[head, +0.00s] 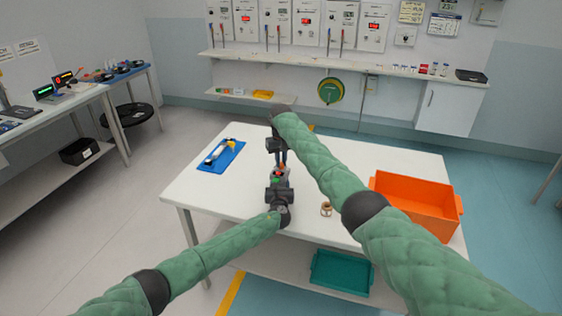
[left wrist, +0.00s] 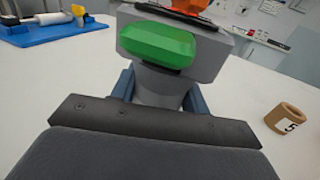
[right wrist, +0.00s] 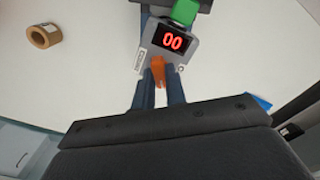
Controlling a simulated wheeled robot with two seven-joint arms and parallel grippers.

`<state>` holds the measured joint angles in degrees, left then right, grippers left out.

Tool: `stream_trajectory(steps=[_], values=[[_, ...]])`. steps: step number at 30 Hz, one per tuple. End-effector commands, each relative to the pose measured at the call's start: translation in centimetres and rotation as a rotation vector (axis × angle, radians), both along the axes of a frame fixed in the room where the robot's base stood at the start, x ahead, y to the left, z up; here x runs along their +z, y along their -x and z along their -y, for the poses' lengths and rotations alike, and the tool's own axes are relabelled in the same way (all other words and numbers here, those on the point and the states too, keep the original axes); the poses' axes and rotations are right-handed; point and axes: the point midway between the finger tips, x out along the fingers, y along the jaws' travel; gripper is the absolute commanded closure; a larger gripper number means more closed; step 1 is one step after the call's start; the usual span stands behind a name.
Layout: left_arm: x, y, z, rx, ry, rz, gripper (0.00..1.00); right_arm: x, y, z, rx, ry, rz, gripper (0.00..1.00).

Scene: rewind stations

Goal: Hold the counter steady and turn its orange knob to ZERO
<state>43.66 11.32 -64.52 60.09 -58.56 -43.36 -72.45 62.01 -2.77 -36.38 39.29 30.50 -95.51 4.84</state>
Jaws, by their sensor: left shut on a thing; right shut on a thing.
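The counter is a grey unit (right wrist: 182,55) with a red-lit display reading 00, a green button (left wrist: 158,45) and an orange knob (right wrist: 158,70). It stands upright near the middle of the white table (head: 340,165). My left gripper (head: 279,192) is shut on the counter's grey body from the near side, one blue finger on each side below the green button. My right gripper (right wrist: 158,85) is shut on the orange knob, its blue fingers on either side. The white label beside the knob is too small to read, so the knob's setting cannot be told.
A blue mat (head: 226,155) with a white and yellow tool lies left of the counter. A tan tape roll (head: 326,209) lies to its right. An orange crate (head: 410,200) stands at the table's right end. A teal bin (head: 340,272) is on the lower shelf.

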Motion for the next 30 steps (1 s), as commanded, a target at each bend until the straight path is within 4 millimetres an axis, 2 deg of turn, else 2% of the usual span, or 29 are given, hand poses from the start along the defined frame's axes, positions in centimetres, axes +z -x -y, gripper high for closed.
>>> stream_trajectory(steps=[11, 27, 28, 30], values=[[-0.11, 0.03, -0.04, 0.000, 0.000, -0.001, 0.82, 0.09, -0.04, 0.01, 0.154, 0.000, 0.001, 1.00], [-0.12, 0.02, -0.08, 0.001, -0.001, -0.001, 0.82, 0.10, -0.04, 0.03, 0.176, -0.001, 0.001, 1.00], [-0.12, 0.02, -0.08, 0.001, 0.000, -0.001, 0.82, 0.10, -0.04, 0.03, 0.176, -0.001, 0.001, 0.83], [-0.12, 0.02, -0.08, 0.001, -0.001, -0.001, 0.82, 0.09, -0.04, 0.03, 0.176, -0.001, 0.001, 0.69]])
